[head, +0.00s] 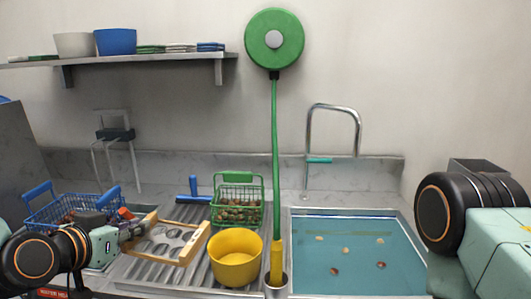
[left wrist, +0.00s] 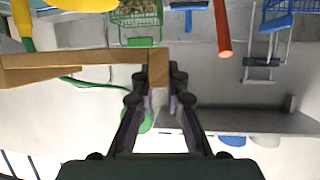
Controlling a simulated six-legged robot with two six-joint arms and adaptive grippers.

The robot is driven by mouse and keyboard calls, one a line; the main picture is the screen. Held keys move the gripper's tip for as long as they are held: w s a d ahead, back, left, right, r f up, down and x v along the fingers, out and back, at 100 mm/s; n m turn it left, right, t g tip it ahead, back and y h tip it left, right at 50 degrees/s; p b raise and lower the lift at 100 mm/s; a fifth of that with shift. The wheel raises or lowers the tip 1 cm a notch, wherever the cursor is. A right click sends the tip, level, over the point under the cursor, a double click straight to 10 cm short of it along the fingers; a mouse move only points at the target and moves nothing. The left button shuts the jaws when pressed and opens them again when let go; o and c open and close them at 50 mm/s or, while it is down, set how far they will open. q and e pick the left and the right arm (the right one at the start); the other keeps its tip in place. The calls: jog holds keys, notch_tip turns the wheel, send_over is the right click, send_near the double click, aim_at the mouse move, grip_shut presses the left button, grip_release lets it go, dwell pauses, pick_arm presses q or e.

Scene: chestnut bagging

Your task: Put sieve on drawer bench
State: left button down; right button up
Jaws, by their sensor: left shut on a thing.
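The sieve is a wooden frame (head: 194,245) around a pale plate with round holes, in the head view left of centre. It is over the ridged draining board, slightly tilted; I cannot tell whether it touches the board. My left gripper (head: 131,232) is shut on the left side of its frame. In the left wrist view, the wooden frame (left wrist: 75,68) runs left from between the fingertips of my left gripper (left wrist: 157,78). My right arm shows at the right edge, but its gripper is out of view. I cannot identify a drawer bench.
A yellow bowl (head: 236,272) stands right of the sieve. A green basket (head: 238,190) of chestnuts is behind it, and a blue basket (head: 70,200) is at left. A green-headed pole (head: 276,150) stands upright beside the water-filled sink (head: 350,235). A shelf (head: 140,60) hangs above.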

aim_at(163, 232)
pick_arm(q)
jog(key=d+m+h, duration=0.1)
jog(key=s+d+f+m+h, duration=0.1)
jog(key=d, duration=0.1)
jog(key=shift+f+g+h+b, duration=0.15)
jog(key=shift+g+h+b, duration=0.15)
jog(key=shift+g+b, duration=0.1)
jog(key=s+d+f+m+g+h+b, duration=0.2)
jog(key=s+f, duration=0.3)
jog(key=f, duration=0.6)
jog(key=s+d+f+m+g+h+b, duration=0.2)
jog(key=s+f, duration=0.4)
jog(key=f, duration=0.5)
jog(key=m+h+b, duration=0.1)
jog(key=m+b, duration=0.1)
jog(key=shift+s+d+f+h+b, duration=0.15)
jog(key=shift+d+h+b, duration=0.15)
jog(key=shift+d, duration=0.1)
